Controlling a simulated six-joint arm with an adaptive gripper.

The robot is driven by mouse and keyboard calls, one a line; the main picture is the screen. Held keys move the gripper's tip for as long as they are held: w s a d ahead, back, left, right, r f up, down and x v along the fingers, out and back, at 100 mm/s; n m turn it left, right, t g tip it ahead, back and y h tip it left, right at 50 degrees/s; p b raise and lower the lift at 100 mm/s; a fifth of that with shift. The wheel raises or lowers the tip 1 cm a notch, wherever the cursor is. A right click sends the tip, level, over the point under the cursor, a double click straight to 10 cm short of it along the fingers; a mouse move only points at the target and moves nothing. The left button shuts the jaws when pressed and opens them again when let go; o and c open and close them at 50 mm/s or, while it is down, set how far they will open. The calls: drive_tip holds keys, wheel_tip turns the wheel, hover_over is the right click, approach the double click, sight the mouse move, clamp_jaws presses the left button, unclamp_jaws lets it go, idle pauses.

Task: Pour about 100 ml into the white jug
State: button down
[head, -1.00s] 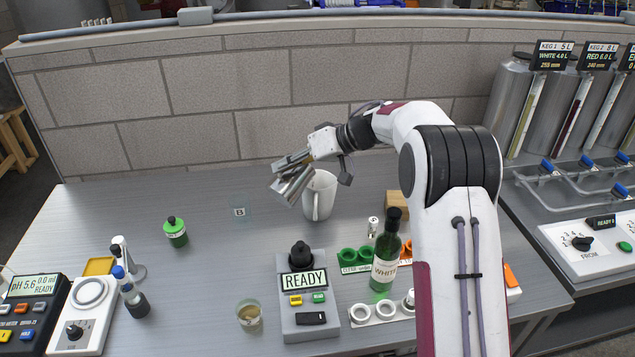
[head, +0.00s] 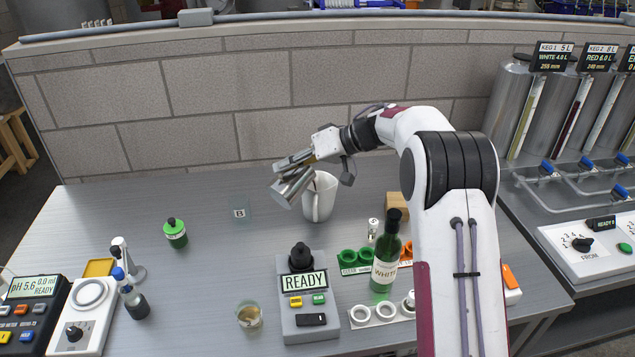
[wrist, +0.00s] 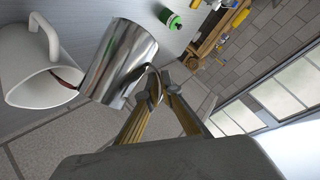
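The white jug (head: 319,200) stands upright on the bench below my gripper, with its handle toward the front. It also shows at the left of the wrist view (wrist: 30,60). My gripper (head: 296,160) is shut on a shiny steel cup (head: 292,188) and holds it steeply tilted at the jug's mouth. In the wrist view the fingertips (wrist: 152,88) meet at the side of the steel cup (wrist: 122,65). A dark red streak, which looks like liquid, shows inside the jug's mouth beside the cup's rim. The jug's fill level cannot be read.
A green WHITE bottle (head: 385,258), a READY device (head: 306,300) and green rings (head: 356,260) stand in front of the jug. A wooden block (head: 397,204) is to its right. The bench beside marker B (head: 240,213) is clear.

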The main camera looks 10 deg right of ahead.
sight(272, 184)
drive_tip(key=shift+w+d+r+m+y+b, duration=0.25)
drive_tip(key=shift+w+d+r+y+b, duration=0.1)
drive_tip(key=shift+w+d, duration=0.15)
drive_tip(key=shift+w+d+r+m+y+b, duration=0.2)
drive_tip(key=shift+w+d+m+y+b, duration=0.1)
drive_tip(key=shift+w+d, duration=0.15)
idle(1.1)
drive_tip(key=shift+s, duration=0.1)
drive_tip(key=shift+s+a+f+n+h, duration=0.25)
drive_tip(key=shift+s+a+h, duration=0.05)
drive_tip(key=shift+s+a, duration=0.2)
drive_tip(key=shift+s+a+f+n+h, duration=0.2)
drive_tip(key=shift+s+a+h, duration=0.05)
drive_tip(key=shift+s+a, duration=0.2)
drive_tip(key=shift+s+a+n+h, duration=0.15)
drive_tip(key=shift+a+n+h, duration=0.15)
drive_tip(key=shift+h, duration=0.2)
drive_tip(key=shift+s+a+t, duration=0.1)
drive_tip(key=shift+s+t, duration=0.05)
drive_tip(key=shift+t, duration=0.15)
drive_tip(key=shift+s+a+f+n+h, duration=0.3)
drive_tip(key=shift+f+n+h, duration=0.15)
drive_tip(key=shift+f, duration=0.2)
drive_tip(key=shift+s+a+f+n+t+h, duration=0.15)
drive_tip(key=shift+a+f+n+t+h, duration=0.1)
drive_tip(key=shift+f+t+h, duration=0.35)
drive_tip(key=shift+s+f, duration=0.1)
drive_tip(key=shift+f, duration=0.15)
